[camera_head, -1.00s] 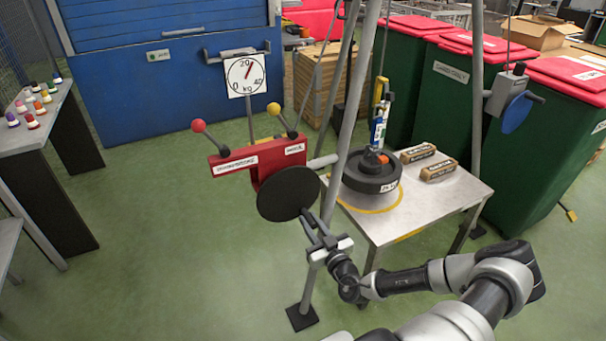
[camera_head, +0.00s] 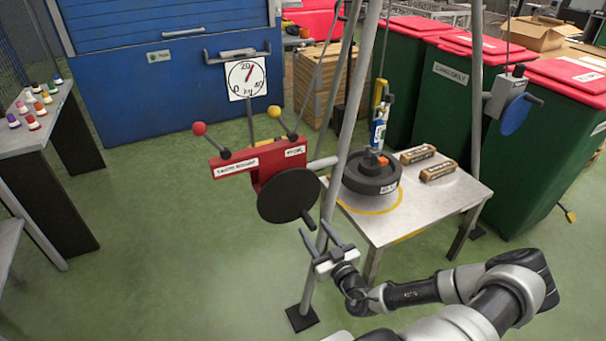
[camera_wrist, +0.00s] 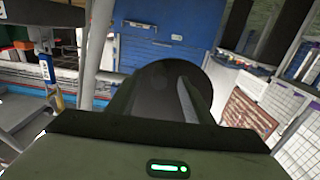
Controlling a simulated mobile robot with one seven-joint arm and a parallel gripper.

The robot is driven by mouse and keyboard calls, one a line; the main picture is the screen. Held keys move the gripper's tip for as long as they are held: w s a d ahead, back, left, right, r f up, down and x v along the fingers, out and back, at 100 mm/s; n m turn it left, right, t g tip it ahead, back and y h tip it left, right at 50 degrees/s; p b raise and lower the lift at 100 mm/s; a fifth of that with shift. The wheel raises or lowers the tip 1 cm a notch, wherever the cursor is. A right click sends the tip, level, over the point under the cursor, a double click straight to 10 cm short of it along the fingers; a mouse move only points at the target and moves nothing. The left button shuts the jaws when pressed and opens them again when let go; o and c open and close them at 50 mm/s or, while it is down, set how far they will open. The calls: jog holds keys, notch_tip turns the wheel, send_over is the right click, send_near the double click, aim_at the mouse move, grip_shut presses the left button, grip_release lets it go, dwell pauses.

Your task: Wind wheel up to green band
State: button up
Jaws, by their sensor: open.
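A thick dark wheel (camera_head: 358,176) hangs under a blue and yellow hoist hook (camera_head: 379,125) over the yellow ring on a steel table (camera_head: 430,212); I cannot tell whether it touches the top. The red winch (camera_head: 262,163) on the frame leg carries a black crank disc (camera_head: 285,198) with a short handle (camera_head: 309,221). A kg dial (camera_head: 246,78) has its red needle just right of 20. No green band is distinct. My gripper (camera_head: 314,230) is open and empty, just below the handle. The disc (camera_wrist: 170,78) also shows beyond my fingers in the wrist view.
Red and yellow knobbed levers (camera_head: 199,129) stand on the winch. A blue-disc unit (camera_head: 515,113) is on the right leg. Two brown blocks (camera_head: 438,171) lie on the table. Green bins (camera_head: 440,100) stand behind. The frame leg (camera_head: 343,150) is close to my gripper.

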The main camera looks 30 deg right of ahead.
aim_at(311, 224)
jog(key=shift+s+p, duration=0.35)
jog(key=shift+s, duration=1.85)
jog(key=shift+w+m+b, duration=0.35)
jog(key=shift+w+m, duration=1)
jog(key=shift+m, duration=3.8)
jog(key=shift+w+m+b, duration=0.35)
jog(key=shift+w+m, duration=0.95)
jog(key=shift+m, duration=3.8)
jog(key=shift+w+m+b, duration=0.35)
jog(key=shift+w+m, duration=1)
jog(key=shift+m, duration=3.8)
